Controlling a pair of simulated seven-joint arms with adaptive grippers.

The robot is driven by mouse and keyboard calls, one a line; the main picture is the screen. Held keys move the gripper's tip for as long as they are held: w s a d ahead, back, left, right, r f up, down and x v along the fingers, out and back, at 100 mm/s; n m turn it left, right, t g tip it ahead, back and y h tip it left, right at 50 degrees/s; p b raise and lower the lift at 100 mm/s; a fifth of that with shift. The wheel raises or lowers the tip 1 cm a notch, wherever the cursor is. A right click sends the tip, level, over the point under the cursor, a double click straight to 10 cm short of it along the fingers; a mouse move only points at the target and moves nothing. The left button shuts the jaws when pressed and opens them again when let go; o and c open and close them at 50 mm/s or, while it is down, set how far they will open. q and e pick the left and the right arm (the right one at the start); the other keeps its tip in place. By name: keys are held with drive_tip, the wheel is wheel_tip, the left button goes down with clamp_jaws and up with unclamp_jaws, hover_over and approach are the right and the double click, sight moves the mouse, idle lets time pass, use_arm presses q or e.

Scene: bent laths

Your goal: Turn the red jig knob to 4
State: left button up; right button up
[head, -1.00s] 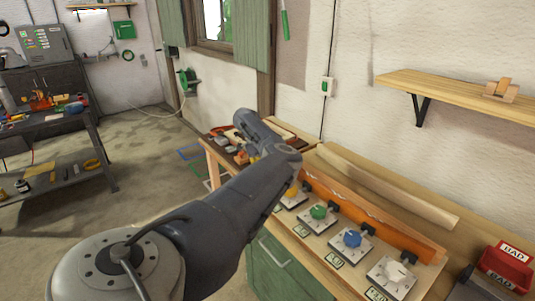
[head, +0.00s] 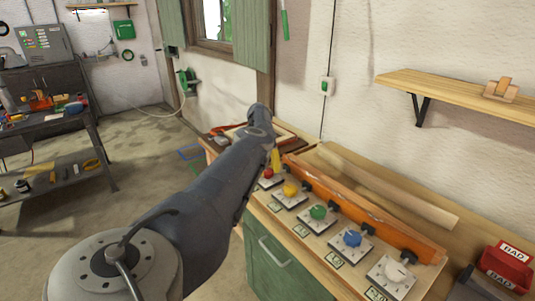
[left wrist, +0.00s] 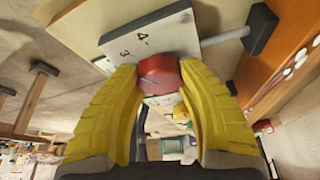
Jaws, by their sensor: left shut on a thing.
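The red jig knob (head: 267,172) is the farthest in the row of knobs along the bench. In the left wrist view the red knob (left wrist: 160,76) sits between my yellow fingertips, against its white plate (left wrist: 150,38). The printed 4 and 3 show on that plate. A dark line crosses the knob's face, but I cannot tell its exact setting. My left gripper (left wrist: 159,80) is shut on the red knob. In the head view a yellow finger of the left gripper (head: 274,160) shows beside it, and my arm hides the rest. My right gripper is out of view.
Yellow (head: 290,190), green (head: 318,212), blue (head: 352,239) and white (head: 397,271) knobs follow nearer along the bench. An orange rail (head: 370,212) runs behind them. A wooden shelf (head: 460,97) juts from the wall above.

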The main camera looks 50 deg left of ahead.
sight(268, 171)
use_arm(q)
drive_tip(key=shift+d+f+m, duration=0.15)
drive_tip(key=shift+d+m, duration=0.05)
drive_tip(key=shift+m, duration=0.3)
idle(0.4)
drive_tip(key=o, duration=1.3)
drive_tip(key=shift+a, duration=0.1)
drive_tip(key=shift+c, duration=0.2)
drive_tip(key=shift+r, duration=0.2)
drive_tip(key=shift+r, duration=4.95)
